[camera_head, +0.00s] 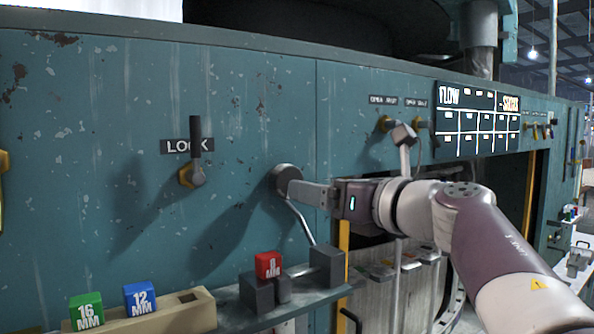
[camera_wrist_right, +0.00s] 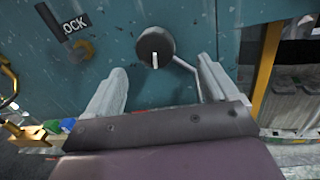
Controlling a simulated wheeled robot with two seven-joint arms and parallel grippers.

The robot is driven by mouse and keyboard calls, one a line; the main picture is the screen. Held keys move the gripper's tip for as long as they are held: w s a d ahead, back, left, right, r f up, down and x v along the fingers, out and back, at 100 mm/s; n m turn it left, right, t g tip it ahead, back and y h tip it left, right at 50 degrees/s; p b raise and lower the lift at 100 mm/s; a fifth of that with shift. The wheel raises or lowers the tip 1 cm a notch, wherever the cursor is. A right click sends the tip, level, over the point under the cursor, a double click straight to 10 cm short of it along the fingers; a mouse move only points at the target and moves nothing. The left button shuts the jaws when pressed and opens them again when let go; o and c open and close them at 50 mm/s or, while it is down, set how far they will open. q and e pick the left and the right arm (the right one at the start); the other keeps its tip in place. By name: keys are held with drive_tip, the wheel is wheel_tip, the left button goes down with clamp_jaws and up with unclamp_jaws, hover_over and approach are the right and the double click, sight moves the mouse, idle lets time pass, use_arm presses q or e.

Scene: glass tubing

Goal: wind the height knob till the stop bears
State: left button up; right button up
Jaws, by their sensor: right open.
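The round grey knob (camera_head: 287,180) sits on the teal panel, right of the LOCK lever, with a thin bent rod running down from it. My right gripper (camera_head: 300,190) reaches it from the right in the head view. In the wrist view the knob (camera_wrist_right: 156,46) shows a pale mark and lies just beyond and between the two spread fingers of my open right gripper (camera_wrist_right: 158,88). I cannot tell whether a finger touches it. A red block (camera_head: 268,265) marked MM, its digit hard to read, sits on grey blocks below. My left gripper is not in view.
The LOCK lever (camera_head: 197,165) stands upright left of the knob. A wooden holder (camera_head: 150,318) carries the green 16 MM block (camera_head: 87,311) and blue 12 MM block (camera_head: 139,298). A lit FLOW board (camera_head: 477,120) hangs at right. An opening with a yellow edge lies behind my right arm.

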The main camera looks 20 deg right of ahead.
sight(287, 180)
drive_tip(key=w+a, duration=0.1)
drive_tip(key=w+a+p, duration=0.1)
drive_tip(key=w+a, duration=0.1)
drive_tip(key=shift+w+a+r, duration=0.1)
drive_tip(key=shift+w+r, duration=0.2)
drive_tip(key=shift+r, duration=0.05)
drive_tip(key=w, duration=0.1)
drive_tip(key=w+p, duration=0.1)
drive_tip(key=shift+w+a+f, duration=0.2)
drive_tip(key=shift+w+f, duration=0.05)
drive_tip(key=shift+w, duration=0.05)
drive_tip(key=shift+a, duration=0.1)
drive_tip(key=c, duration=0.4)
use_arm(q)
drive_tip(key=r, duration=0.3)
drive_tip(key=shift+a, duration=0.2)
use_arm(e)
drive_tip(key=c, duration=0.6)
